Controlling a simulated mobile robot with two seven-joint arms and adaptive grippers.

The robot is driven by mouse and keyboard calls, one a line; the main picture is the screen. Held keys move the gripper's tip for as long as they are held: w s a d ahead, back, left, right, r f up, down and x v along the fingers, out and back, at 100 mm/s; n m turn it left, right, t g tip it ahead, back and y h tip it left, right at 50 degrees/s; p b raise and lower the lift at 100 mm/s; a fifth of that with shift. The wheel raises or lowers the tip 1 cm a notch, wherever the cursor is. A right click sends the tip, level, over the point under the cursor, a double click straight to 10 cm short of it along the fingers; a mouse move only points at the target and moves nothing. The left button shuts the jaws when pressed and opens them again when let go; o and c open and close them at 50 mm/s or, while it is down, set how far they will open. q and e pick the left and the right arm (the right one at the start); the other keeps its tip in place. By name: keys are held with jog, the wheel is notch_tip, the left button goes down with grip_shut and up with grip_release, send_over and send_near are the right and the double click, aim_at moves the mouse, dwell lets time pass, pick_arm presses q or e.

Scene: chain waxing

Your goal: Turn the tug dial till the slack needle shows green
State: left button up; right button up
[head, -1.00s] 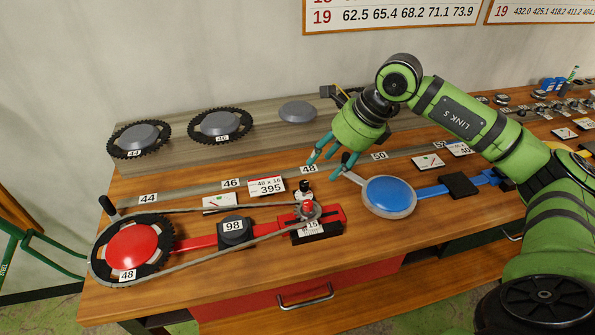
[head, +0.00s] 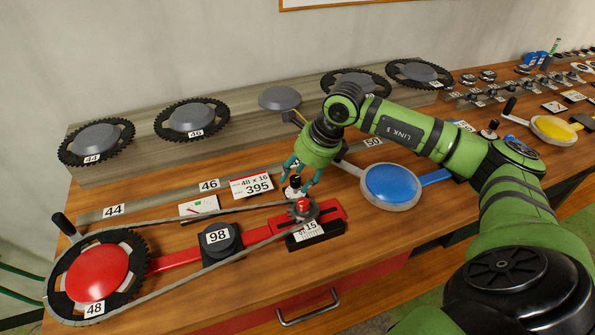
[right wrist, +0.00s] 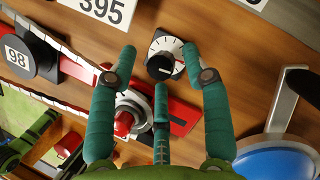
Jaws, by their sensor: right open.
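The tug dial (head: 294,187), a small dark knob, stands behind the red rig's right end in the head view. My left gripper is out of view.
A chain (head: 170,234) loops from the red-centred chainring (head: 97,274) to the small sprocket (head: 303,209), beside the dial. A black block marked 98 (head: 222,244) sits between. A blue disc (head: 390,187) stands to the right. Spare chainrings (head: 191,119) rest behind.

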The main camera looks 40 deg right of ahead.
jog(key=shift+w+a+f, duration=0.1)
jog(key=shift+f, duration=0.1)
jog(key=shift+c, duration=1.2)
jog(key=c, duration=0.7)
jog(key=shift+r, duration=0.1)
grip_shut()
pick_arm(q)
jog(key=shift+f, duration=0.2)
pick_arm(e)
jog(key=shift+r+m, duration=0.1)
jog(key=shift+m, duration=0.2)
